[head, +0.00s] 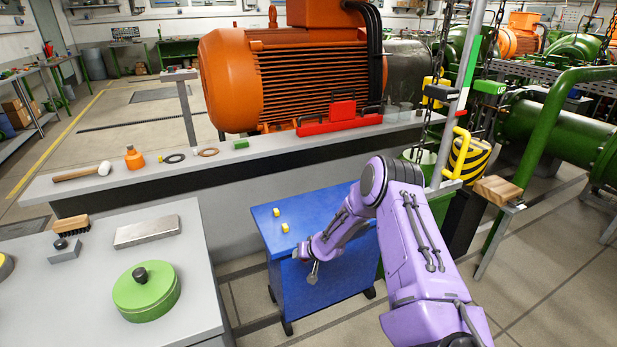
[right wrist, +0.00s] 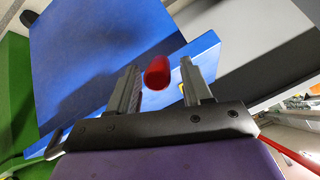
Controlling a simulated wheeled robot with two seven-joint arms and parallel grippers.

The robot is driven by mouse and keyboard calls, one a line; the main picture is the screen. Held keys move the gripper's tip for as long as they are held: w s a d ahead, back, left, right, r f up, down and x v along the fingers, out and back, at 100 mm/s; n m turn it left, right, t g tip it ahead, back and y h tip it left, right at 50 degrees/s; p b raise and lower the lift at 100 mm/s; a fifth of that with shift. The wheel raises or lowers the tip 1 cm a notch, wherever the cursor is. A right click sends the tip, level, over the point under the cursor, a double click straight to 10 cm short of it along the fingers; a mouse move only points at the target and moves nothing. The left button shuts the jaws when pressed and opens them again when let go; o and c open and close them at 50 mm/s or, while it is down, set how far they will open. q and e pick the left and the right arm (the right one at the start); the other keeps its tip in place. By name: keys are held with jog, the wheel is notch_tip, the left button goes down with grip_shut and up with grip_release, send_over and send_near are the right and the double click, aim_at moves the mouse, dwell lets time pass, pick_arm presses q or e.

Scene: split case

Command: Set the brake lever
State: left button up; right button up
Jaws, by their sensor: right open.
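A red rounded grip (right wrist: 158,73), which looks like the end of the brake lever, shows in the right wrist view. It lies between the two fingers of my right gripper (right wrist: 157,66), with gaps at both sides; the rest of the lever is hidden. In the head view my right gripper (head: 306,264) is low at the front of the blue cart (head: 320,300), and the red grip cannot be made out there. The right gripper is open. My left gripper is not in view.
Two small yellow pieces (head: 280,219) lie on the blue cart's top. A grey table (head: 185,270) with a green lidded disc (head: 146,292) stands left of the cart. A long grey bench (head: 220,161) runs behind. Open floor (head: 540,260) lies to the right.

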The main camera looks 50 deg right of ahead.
jog(key=p+v, duration=0.1)
jog(key=v, duration=0.7)
jog(key=shift+s+r+p, duration=0.25)
jog(key=shift+s+p, duration=0.05)
